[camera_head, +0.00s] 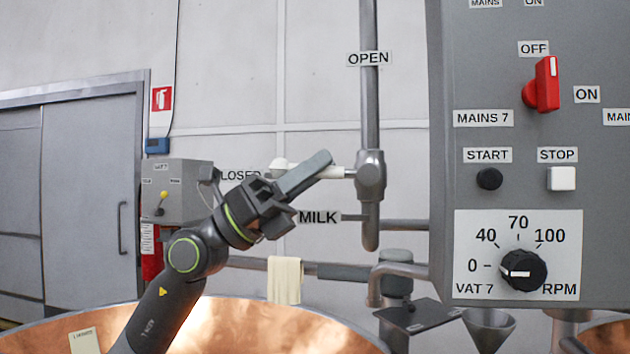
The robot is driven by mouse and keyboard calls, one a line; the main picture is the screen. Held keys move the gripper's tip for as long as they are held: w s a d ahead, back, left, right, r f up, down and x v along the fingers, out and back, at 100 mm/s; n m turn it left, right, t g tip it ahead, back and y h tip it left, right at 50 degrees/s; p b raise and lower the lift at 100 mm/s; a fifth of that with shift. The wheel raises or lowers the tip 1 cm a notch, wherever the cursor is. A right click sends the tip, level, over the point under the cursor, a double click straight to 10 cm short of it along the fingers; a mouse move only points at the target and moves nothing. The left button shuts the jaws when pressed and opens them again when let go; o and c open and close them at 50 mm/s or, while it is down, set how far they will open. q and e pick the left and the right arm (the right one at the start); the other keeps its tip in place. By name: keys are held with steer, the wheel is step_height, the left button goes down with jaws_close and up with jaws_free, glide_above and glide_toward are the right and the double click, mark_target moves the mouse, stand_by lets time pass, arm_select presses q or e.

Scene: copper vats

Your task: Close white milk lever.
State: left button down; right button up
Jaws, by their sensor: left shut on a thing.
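The white milk lever (338,172) is a slim white handle on the grey valve (370,176) of the vertical pipe. It points left, almost level, towards the partly hidden CLOSED label (240,175). The OPEN label (368,58) is on the pipe above the valve, and the MILK label (318,217) is below the lever. My left gripper (308,174) reaches up from the lower left and is shut on the lever. Its fingers hide the middle of the handle; the rounded white end shows to their left. My right gripper is out of view.
A grey control panel (445,135) with a red switch (544,85) and a black knob (522,270) stands close on the right. A copper vat (255,322) lies below. A cream cloth (285,280) hangs on a horizontal pipe under the lever.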

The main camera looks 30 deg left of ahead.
arm_select(q)
steer(key=shift+f+t+h, duration=0.3)
steer(key=shift+t+h, duration=0.1)
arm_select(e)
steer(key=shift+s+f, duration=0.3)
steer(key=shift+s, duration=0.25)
